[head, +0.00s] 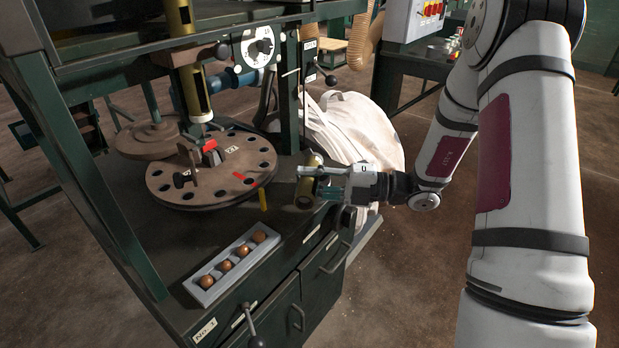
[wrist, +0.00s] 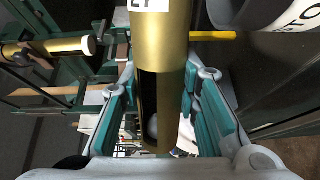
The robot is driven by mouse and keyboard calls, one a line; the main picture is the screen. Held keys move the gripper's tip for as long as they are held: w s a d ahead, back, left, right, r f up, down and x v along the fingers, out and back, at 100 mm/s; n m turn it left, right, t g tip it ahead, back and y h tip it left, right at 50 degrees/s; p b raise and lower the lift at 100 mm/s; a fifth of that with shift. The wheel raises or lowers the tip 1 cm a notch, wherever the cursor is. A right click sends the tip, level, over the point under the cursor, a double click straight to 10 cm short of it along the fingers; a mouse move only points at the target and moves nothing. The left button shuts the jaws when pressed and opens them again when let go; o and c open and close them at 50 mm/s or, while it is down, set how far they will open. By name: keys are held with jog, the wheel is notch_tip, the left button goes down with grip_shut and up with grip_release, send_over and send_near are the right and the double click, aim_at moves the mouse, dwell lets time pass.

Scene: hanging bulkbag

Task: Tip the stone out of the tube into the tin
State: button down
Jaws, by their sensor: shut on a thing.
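My gripper (head: 322,183) is shut on a brass tube (head: 309,166) at the right edge of the green cabinet top. In the wrist view the tube (wrist: 163,50) runs between the teal-padded fingers, with a white label at its upper end. A dark slot is cut in its side. A pale rounded thing, apparently the stone (wrist: 152,127), shows inside the slot. In the head view the tube looks close to upright; whether its lower end touches the cabinet top I cannot tell. I cannot make out a tin for certain in either view.
A grey tray (head: 207,281) with several brown balls lies at the cabinet's front edge. A round brown plate (head: 215,172) with holes stands left of the gripper. A short yellow rod (head: 263,199) stands between. A pale bulk bag (head: 352,128) hangs behind.

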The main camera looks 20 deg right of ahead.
jog(key=shift+r+m+p, duration=0.4)
jog(key=shift+m+p, duration=0.4)
jog(key=shift+p, duration=0.45)
jog(key=shift+w+r+m+p, duration=0.1)
jog(key=shift+r+m+p, duration=0.2)
jog(key=shift+m+p, duration=0.3)
jog(key=shift+p, duration=0.3)
jog(key=shift+w+d+r+m+p, duration=0.15)
jog(key=shift+w+r+m+p, duration=0.1)
jog(key=shift+r+m+p, duration=0.65)
jog(key=shift+f+p, duration=0.2)
jog(key=shift+p, duration=0.1)
